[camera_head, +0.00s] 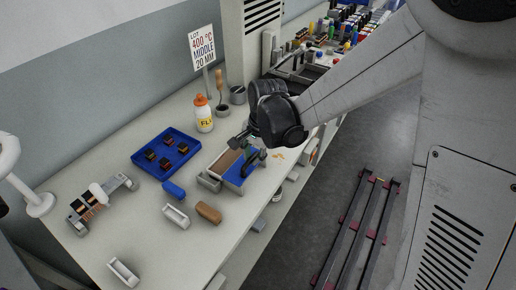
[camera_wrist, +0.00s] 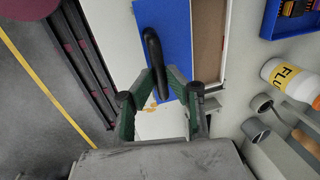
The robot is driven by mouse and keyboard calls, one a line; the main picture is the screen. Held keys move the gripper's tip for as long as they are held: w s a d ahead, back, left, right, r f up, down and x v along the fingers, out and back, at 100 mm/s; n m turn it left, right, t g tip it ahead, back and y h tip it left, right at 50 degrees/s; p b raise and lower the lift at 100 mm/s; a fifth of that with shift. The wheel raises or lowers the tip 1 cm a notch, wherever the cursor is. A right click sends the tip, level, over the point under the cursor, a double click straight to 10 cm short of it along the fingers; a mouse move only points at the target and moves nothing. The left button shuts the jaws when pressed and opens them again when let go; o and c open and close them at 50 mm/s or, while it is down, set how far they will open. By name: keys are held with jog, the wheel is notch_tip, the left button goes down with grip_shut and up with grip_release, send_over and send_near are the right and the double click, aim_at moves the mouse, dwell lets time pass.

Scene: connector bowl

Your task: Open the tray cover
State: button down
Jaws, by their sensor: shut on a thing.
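The tray (camera_head: 208,182) is a pale box on the bench below my gripper. Its blue cover (camera_head: 234,174) lies over one side, and a brown strip (camera_head: 224,162) shows uncovered beside it. In the wrist view the blue cover (camera_wrist: 178,22) fills the upper middle, with the brown strip (camera_wrist: 207,40) to its right. A curved black handle (camera_wrist: 152,48) stands on the cover; it also shows in the head view (camera_head: 249,164). My gripper (camera_wrist: 160,80) is shut on the near end of the handle. In the head view my gripper (camera_head: 251,149) is over the tray and partly hides it.
A blue tray with several dark parts (camera_head: 184,143), an orange-capped bottle (camera_head: 203,118) and metal cups (camera_head: 222,110) stand behind. A blue block (camera_head: 173,190), white holder (camera_head: 176,215) and brown block (camera_head: 208,212) lie in front. The bench edge is close on the right.

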jog(key=shift+s+d, duration=0.2)
jog(key=shift+d, duration=0.1)
jog(key=c, duration=1.7)
grip_release()
jog(key=shift+a, duration=0.1)
jog(key=r, duration=0.4)
jog(key=d+r, duration=0.1)
jog(key=r, duration=0.3)
jog(key=s+d+r, duration=0.1)
jog(key=r, duration=0.2)
jog(key=shift+s+r, duration=0.1)
jog(key=shift+r, duration=0.3)
jog(key=shift+d, duration=0.1)
jog(key=s+d+r+n+t, duration=0.1)
jog(key=s+d+n+t, duration=0.1)
jog(key=s+d, duration=0.3)
jog(key=s+d+r+n+t+h, duration=0.1)
jog(key=s+d+r+n+t, duration=0.1)
jog(key=s+d, duration=0.4)
jog(key=s+d+r+n+t+h, duration=0.1)
jog(key=s+d+r+n+t, duration=0.1)
jog(key=s+d, duration=0.4)
jog(key=shift+s+d+r, duration=0.1)
jog(key=shift+s+d, duration=0.05)
jog(key=shift+d, duration=0.35)
jog(key=shift+s+d+r, duration=0.1)
jog(key=shift+d, duration=0.4)
